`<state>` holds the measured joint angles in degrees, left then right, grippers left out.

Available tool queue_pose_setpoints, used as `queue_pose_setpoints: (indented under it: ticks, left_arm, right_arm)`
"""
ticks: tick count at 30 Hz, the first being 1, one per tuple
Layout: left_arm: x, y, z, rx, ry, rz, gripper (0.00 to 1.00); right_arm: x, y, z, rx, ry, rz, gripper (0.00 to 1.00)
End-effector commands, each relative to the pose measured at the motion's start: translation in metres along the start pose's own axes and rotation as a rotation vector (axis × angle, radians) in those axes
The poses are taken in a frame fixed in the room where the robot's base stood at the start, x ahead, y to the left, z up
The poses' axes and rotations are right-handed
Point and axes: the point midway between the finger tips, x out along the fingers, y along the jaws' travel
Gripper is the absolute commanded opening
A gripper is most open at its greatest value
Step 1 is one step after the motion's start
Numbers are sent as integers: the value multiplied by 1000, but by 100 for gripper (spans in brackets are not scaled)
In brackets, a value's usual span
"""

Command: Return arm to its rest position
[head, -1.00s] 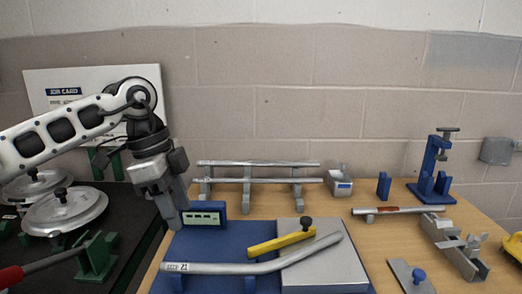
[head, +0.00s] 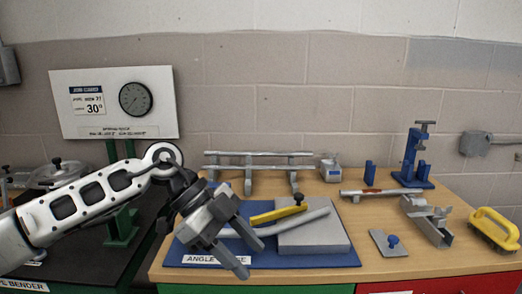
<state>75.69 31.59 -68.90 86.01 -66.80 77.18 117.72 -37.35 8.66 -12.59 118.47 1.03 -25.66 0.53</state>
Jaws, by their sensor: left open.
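My left arm comes in from the left in the head view. Its gripper (head: 248,250) is open and empty, in front of the left part of the blue angle gauge board (head: 340,258). It hides part of the board and the left end of a bent grey pipe (head: 290,226) lying there. The pipe runs onto a grey plate (head: 325,240), beside a yellow bar (head: 275,214) with a black knob. My right gripper is not in view.
A rack with pipes (head: 260,167) stands behind the board. A blue clamp stand (head: 413,160), a grey bracket (head: 428,225) and a yellow-handled brush (head: 494,230) are on the right. A job card board (head: 115,105) with a dial stands back left, above the dark bender bench (head: 85,250).

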Motion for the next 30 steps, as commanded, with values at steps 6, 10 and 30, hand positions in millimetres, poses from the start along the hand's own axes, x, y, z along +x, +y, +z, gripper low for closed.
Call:
queue_pose_setpoints:
  ticks: [6, 10, 30]
  left_arm:
    - [60, 16, -55, 152, 477, -81, 46]
    - [69, 18, -84, 162, 812, -296, 46]
    - [129, 128, 185, -987, 391, -1335, 46]
  right_arm:
    - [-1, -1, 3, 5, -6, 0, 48]
    - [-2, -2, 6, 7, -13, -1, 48]
    - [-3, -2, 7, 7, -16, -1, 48]
